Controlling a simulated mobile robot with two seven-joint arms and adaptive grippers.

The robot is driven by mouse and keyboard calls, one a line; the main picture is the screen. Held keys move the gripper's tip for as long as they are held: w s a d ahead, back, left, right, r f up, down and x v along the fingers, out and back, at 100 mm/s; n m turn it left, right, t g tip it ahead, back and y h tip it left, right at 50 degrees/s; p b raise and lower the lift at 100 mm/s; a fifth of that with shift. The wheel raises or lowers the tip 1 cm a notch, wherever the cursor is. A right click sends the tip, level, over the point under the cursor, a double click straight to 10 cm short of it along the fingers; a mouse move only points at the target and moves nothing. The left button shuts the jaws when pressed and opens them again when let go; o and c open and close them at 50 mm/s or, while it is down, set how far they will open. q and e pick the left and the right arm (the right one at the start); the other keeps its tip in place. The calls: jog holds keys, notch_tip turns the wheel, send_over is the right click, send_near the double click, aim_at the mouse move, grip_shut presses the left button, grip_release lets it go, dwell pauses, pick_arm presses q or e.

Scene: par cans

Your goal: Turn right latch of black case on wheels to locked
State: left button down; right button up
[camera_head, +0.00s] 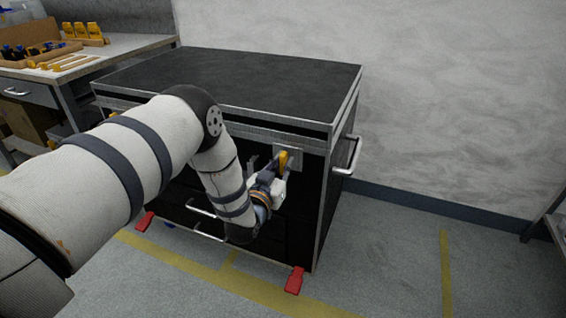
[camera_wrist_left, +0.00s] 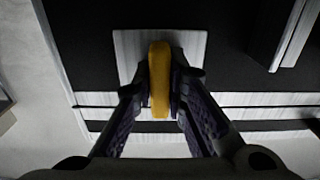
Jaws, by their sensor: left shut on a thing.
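The black case on wheels (camera_head: 240,82) stands against the wall, with metal edges and a closed lid. Its right latch has a yellow handle (camera_head: 283,159) on a metal plate (camera_head: 294,157) on the front face, near the right corner. My left gripper (camera_head: 277,170) is at this latch. In the left wrist view the yellow handle (camera_wrist_left: 159,80) stands between the two fingers of my left gripper (camera_wrist_left: 160,88), lengthwise in the picture, with the metal plate (camera_wrist_left: 128,48) behind it. The fingers are shut on it. My left arm hides much of the case's front. My right gripper is not in view.
A workbench (camera_head: 110,44) with yellow-handled tools stands at the back left. Red wheel pedals (camera_head: 294,280) stick out at the case's base. A metal side handle (camera_head: 347,156) juts from its right side.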

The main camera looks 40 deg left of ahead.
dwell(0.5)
pick_arm(q)
jog(key=c, duration=1.6)
grip_release()
jog(key=v, duration=1.2)
jog(key=shift+s+f, duration=0.1)
